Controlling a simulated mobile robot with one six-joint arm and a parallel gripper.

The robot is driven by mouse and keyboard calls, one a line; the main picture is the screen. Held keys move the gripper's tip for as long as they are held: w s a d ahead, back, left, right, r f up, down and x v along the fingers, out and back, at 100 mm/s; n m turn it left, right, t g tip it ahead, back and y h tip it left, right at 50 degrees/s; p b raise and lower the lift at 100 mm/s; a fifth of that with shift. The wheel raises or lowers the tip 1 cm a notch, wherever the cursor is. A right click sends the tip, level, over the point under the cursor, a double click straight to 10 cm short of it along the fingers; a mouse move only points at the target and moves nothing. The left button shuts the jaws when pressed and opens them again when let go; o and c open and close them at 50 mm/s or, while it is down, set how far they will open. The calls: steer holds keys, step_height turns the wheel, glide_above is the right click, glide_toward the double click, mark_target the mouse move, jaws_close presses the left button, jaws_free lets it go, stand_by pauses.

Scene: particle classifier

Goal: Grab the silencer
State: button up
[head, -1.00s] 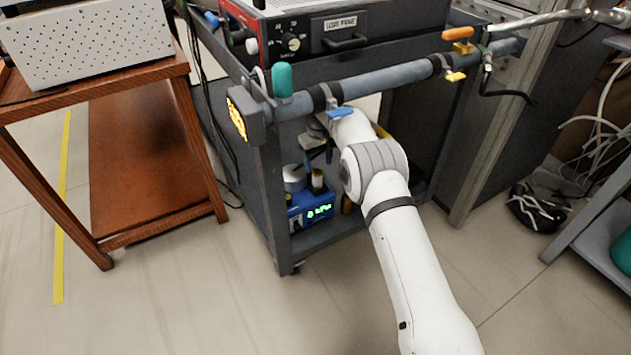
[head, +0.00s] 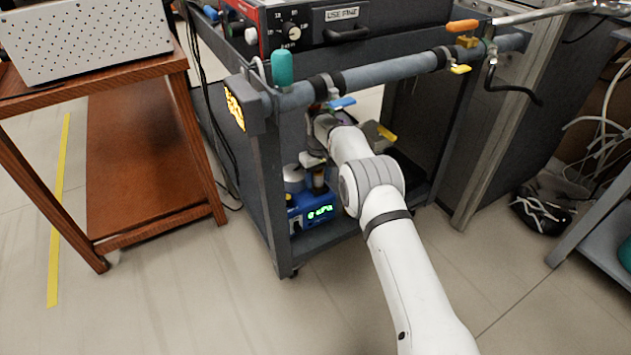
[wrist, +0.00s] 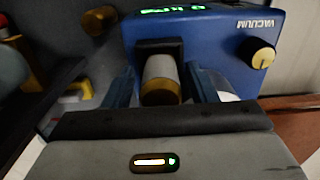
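The silencer looks to be the short cylinder with a pale body and a brown-gold end (wrist: 161,82) on the blue vacuum pump (wrist: 228,45) in the wrist view. It also shows in the head view (head: 319,178), on top of the pump (head: 312,214) on the cart's lower shelf. In the wrist view my gripper (wrist: 163,88) is open, with one finger on each side of the silencer and narrow gaps seemingly left between. In the head view my gripper (head: 315,160) is just above the silencer, and its fingers are mostly hidden.
The grey cart's front post (head: 272,200) and upper pipe (head: 375,78) with coloured valve handles frame my arm closely. A white cylinder (head: 293,178) stands beside the silencer. A wooden table (head: 150,215) is to the left. The floor in front is clear.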

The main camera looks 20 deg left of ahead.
steer(key=c, duration=0.9)
steer(key=shift+c, duration=0.3)
steer(key=shift+r, duration=0.15)
